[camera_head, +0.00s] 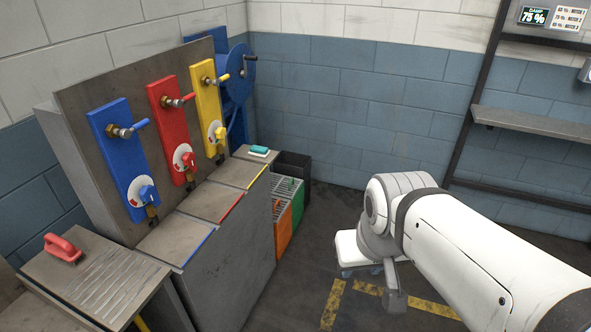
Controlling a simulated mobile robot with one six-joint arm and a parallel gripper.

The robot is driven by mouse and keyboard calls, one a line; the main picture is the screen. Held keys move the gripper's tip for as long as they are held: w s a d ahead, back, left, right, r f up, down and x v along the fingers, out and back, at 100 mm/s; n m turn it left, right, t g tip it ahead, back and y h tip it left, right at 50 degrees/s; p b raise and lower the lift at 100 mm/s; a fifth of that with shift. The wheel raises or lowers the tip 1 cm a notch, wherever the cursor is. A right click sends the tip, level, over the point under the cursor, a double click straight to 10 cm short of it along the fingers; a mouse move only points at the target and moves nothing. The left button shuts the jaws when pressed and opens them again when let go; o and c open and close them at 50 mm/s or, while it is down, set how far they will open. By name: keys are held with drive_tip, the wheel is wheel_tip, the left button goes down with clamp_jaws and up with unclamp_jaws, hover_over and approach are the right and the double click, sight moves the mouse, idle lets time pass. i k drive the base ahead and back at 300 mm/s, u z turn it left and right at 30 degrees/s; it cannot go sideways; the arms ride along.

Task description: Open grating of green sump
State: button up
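The green sump (298,204) stands on the floor at the right end of the grey machine, beyond the orange sump. Its grating (288,186) lies flat across the top and looks shut; a small dark green part shows on it, too small to make out. My white arm reaches in from the lower right, with its joint to the right of the sump and apart from it.
The orange sump (283,236) with its own grating (280,209) stands in front of the green one. A dark bin (294,163) stands behind. The grey machine (232,240) blocks the left. Open floor with yellow markings (333,304) lies right of the sumps.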

sight(283, 179)
drive_tip(key=u, duration=0.15)
drive_tip(key=i, duration=0.9)
drive_tip(key=z, duration=0.1)
drive_tip(key=k, duration=0.55)
drive_tip(key=z, duration=0.65)
drive_tip(key=i, duration=0.7)
drive_tip(key=z, duration=0.4)
drive_tip(key=i, duration=1.55)
drive_tip(key=u, duration=0.35)
